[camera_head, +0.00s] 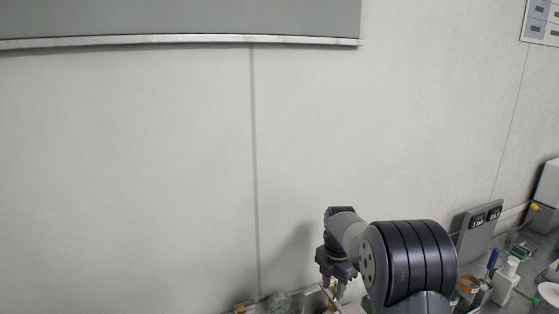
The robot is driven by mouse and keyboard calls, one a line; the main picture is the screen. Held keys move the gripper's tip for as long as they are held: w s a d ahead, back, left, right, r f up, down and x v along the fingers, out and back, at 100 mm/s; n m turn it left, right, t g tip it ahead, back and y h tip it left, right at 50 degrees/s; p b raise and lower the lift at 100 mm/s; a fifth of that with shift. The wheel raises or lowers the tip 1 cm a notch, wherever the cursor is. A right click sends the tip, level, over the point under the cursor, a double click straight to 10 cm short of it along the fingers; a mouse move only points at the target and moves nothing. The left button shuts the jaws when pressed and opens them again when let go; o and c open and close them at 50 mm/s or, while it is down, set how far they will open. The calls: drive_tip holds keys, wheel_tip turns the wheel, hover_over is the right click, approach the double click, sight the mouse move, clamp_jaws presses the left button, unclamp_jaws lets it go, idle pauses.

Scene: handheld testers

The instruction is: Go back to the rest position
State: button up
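My gripper (338,289) is low and right of centre in the head view, at the end of my dark arm. It points down over the bench, close to the wall. The fingers are small and partly cut off by the bottom of the picture, so I cannot tell whether they are open or shut, or whether anything is between them.
A grey panel with two small displays (478,232) stands against the wall right of my arm. A white bottle (505,281), an orange-rimmed container (467,287) and other small items crowd the bench there. A round clear item (279,302) lies left of my gripper.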

drive_tip(key=shift+w+a+m, duration=0.1)
drive_tip(key=shift+w+m, duration=0.1)
drive_tip(key=shift+m, duration=2)
drive_tip(key=shift+r, duration=0.1)
